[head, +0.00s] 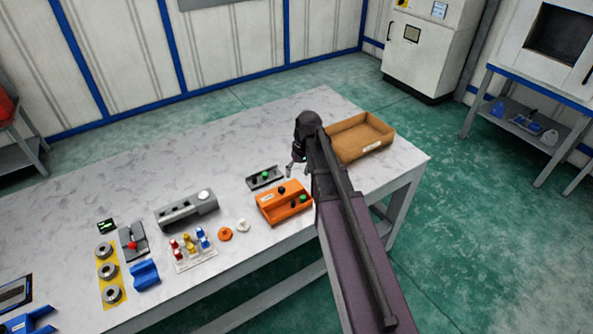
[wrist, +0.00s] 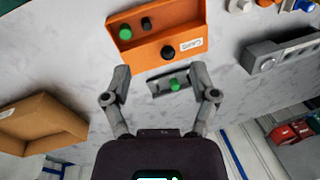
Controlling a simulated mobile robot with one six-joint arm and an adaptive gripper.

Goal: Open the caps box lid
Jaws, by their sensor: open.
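The orange caps box (head: 272,212) sits on the table left of my arm and also shows at the top of the wrist view (wrist: 190,20). A panel with a black knob (wrist: 167,52) and a white label (wrist: 188,45) covers the side nearer my gripper; it seems to be the lid. The other part is open and shows a green cap (wrist: 126,33) and a dark cap (wrist: 146,23). My gripper (wrist: 161,72) is open and empty, its fingers spread short of the box in the wrist view. In the head view my gripper (head: 294,168) is partly hidden by my wrist.
A small grey tray (head: 254,184) with a green cap lies behind the box, showing between my fingers in the wrist view. A brown bin (head: 345,157) stands to the right. Left are a grey fixture (head: 180,213), an orange disc (head: 225,234) and a white disc (head: 243,225).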

